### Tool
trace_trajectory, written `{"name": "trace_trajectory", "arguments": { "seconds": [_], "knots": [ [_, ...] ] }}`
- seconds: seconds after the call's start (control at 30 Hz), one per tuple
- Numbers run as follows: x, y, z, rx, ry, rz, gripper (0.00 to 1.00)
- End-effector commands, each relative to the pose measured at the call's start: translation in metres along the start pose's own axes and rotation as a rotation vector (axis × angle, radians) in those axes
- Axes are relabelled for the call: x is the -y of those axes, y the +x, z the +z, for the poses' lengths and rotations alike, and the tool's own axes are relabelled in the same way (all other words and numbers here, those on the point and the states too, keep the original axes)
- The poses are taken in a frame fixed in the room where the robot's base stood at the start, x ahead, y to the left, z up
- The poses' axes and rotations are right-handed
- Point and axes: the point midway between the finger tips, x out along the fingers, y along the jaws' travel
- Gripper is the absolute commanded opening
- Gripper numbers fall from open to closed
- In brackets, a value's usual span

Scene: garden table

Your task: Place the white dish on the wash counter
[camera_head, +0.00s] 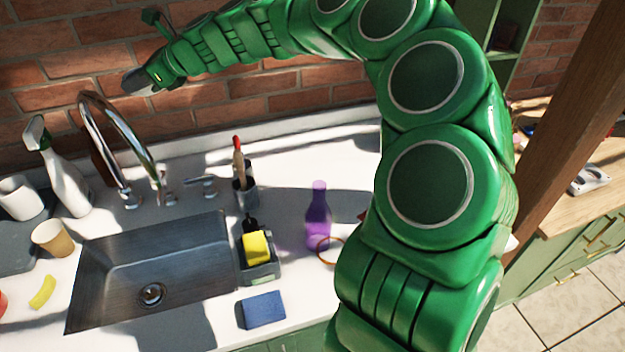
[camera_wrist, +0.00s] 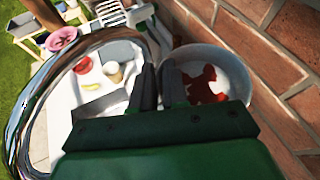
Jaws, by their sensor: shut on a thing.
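In the wrist view the white dish (camera_wrist: 228,66) is a round, shallow bowl with a dark red stain inside. My gripper (camera_wrist: 158,78) is shut on its rim, and the dish hangs right of the fingers, close to the brick wall. In the head view my gripper (camera_head: 142,80) is at the upper left, high above the wash counter (camera_head: 345,160) and near the tap's top. The dish cannot be made out clearly there. The white counter surrounds a steel sink (camera_head: 160,265).
The curved chrome tap (camera_head: 125,140) stands behind the sink; it looms close at left in the wrist view (camera_wrist: 22,90). A spray bottle (camera_head: 62,170), paper cup (camera_head: 54,238), purple bottle (camera_head: 318,215), sponge caddy (camera_head: 258,262) and blue sponge (camera_head: 263,310) occupy the counter. Bare counter lies behind the purple bottle.

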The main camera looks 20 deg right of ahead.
Motion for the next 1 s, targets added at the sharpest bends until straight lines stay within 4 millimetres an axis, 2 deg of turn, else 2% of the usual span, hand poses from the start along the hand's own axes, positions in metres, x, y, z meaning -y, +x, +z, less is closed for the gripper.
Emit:
{"name": "trace_trajectory", "arguments": {
  "seconds": [0.03,0.1,0.4,0.7,1.0],
  "knots": [
    [0.006,-0.009,-0.018,0.0,0.007,0.001,0.0],
    [0.011,-0.018,-0.038,-0.001,0.005,0.005,0.0],
    [0.026,-0.06,-0.11,-0.001,0.002,0.011,0.0],
    [0.028,-0.101,-0.167,-0.002,0.0,0.016,0.0],
    [0.021,-0.139,-0.214,-0.004,0.0,0.016,0.0]
  ]
}}
